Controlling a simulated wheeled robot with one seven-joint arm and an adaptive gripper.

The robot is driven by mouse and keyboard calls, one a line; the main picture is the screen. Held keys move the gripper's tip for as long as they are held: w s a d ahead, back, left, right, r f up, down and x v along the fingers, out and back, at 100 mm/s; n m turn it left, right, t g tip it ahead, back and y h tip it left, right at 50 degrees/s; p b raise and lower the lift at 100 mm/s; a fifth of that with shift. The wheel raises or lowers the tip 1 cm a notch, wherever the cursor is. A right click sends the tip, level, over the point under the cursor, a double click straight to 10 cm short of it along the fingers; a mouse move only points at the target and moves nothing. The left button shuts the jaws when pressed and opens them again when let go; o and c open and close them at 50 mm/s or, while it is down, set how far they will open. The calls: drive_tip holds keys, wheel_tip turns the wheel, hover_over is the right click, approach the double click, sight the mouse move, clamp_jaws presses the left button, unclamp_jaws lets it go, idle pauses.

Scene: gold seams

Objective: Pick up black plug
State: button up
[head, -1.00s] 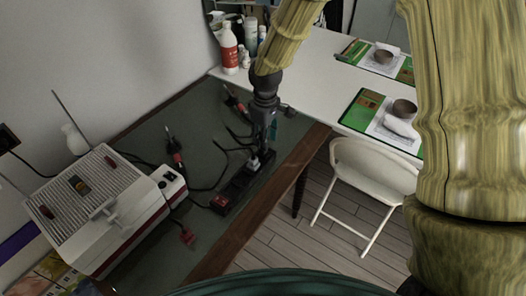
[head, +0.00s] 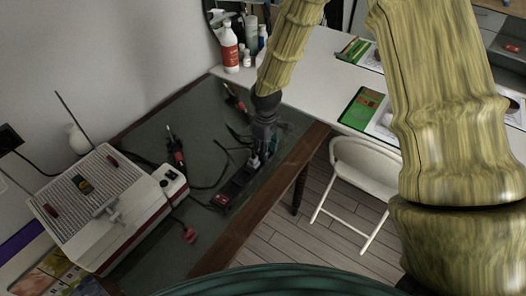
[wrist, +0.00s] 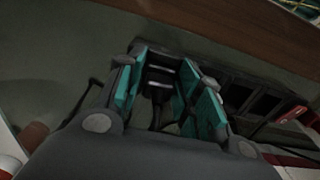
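My gripper (wrist: 165,95) has dark fingers with teal pads, set apart in the wrist view. A dark piece with two light bars and a cord-like part below it (wrist: 158,100) shows between the pads; it appears to be the black plug, but the view is too dark to be sure. No contact with the pads is clear. In the head view my gripper (head: 264,143) points down over the far end of the black power strip (head: 234,186) and hides what is under it. A small pale plug (head: 254,161) sits on the strip there.
The strip lies on a green-topped table with a wooden edge (head: 262,208). A white and red machine (head: 115,208), a red plug (head: 190,235), soldering-iron-like tools (head: 176,150) and loose black cords lie to the left. A white folding chair (head: 365,165) stands at right.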

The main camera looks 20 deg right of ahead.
drive_tip(key=shift+c, duration=0.4)
drive_tip(key=c, duration=0.6)
drive_tip(key=shift+r, duration=0.15)
wheel_tip(320, 180, up, 10)
drive_tip(key=shift+f+b, duration=0.2)
drive_tip(key=shift+b, duration=0.45)
drive_tip(key=shift+r+p, duration=2.25)
drive_tip(key=shift+r, duration=0.35)
